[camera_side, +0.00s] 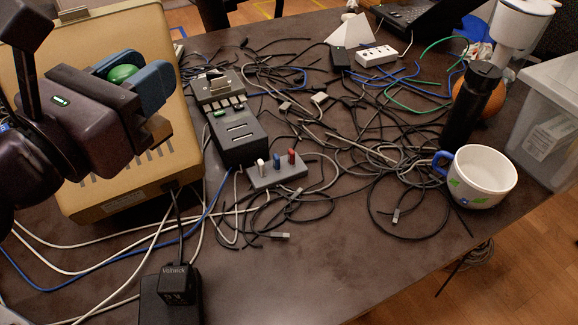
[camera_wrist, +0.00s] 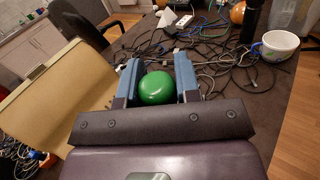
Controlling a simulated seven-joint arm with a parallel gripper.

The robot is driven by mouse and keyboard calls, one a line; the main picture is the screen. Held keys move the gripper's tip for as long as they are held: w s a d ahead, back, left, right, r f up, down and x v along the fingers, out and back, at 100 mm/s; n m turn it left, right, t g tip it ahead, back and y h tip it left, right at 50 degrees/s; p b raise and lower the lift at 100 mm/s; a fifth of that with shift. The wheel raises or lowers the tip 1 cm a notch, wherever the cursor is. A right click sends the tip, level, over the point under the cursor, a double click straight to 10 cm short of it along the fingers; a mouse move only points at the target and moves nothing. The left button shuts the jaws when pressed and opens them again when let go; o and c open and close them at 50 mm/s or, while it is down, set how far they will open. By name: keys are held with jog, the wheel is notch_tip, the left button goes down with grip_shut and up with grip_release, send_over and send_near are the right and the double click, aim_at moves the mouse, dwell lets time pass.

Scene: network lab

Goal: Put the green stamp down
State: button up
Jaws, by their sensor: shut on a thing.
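The green stamp (camera_side: 122,73) is between the two blue fingers of my gripper (camera_side: 138,80) at the upper left of the side view. In the wrist view the stamp's rounded green top (camera_wrist: 157,88) shows between the fingers of my gripper (camera_wrist: 158,82). My gripper is shut on it. In the side view the stamp appears in front of the large beige case, held up off the table (camera_side: 330,240). Its underside is hidden by the fingers.
The beige case (camera_side: 110,190) stands at the left. A black slotted box (camera_side: 238,136) and a grey block with coloured pegs (camera_side: 277,172) stand mid-table. Cables cover the middle and right. A white mug (camera_side: 482,178) and black bottle (camera_side: 470,105) stand right. The front table area is fairly clear.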

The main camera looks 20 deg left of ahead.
jog(key=s+d+m+h, duration=0.1)
jog(key=s+d+h, duration=0.1)
jog(key=s+d, duration=0.25)
notch_tip(320, 180, down, 18)
jog(key=w, duration=0.1)
jog(key=w+d+f, duration=0.4)
jog(key=w+f, duration=0.1)
jog(key=w+d+f, duration=0.5)
jog(key=shift+w+d, duration=0.1)
jog(key=shift+w, duration=0.05)
jog(key=shift+f, duration=1.45)
jog(key=shift+f, duration=0.1)
jog(key=o, duration=0.9)
jog(key=shift+f, duration=0.1)
jog(key=shift+o, duration=0.2)
